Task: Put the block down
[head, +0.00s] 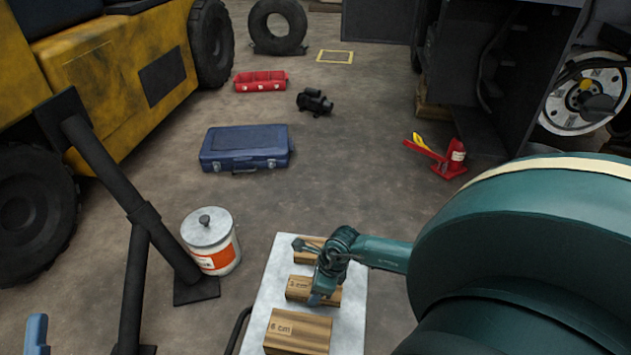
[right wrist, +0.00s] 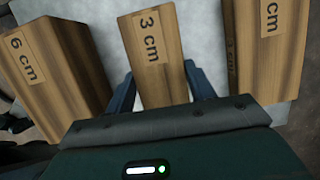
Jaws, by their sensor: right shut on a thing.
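My right gripper (head: 322,290) is over the pale board (head: 350,310) and is shut on the wooden block marked 3 cm (head: 298,286). In the right wrist view, the 3 cm block (right wrist: 152,55) is between the two blue fingers of the right gripper (right wrist: 160,90). I cannot tell whether its underside touches the board. The block marked 6 cm (head: 298,330) stands on the near part of the board, and a third block (head: 307,250) is at the far part, partly hidden by my gripper.
A white bucket (head: 211,240) stands left of the board, by a black post (head: 130,200). A blue toolbox (head: 245,148), red tray (head: 261,81) and red jack (head: 447,158) are on the floor farther off. Neighbouring blocks leave narrow gaps beside the 3 cm block.

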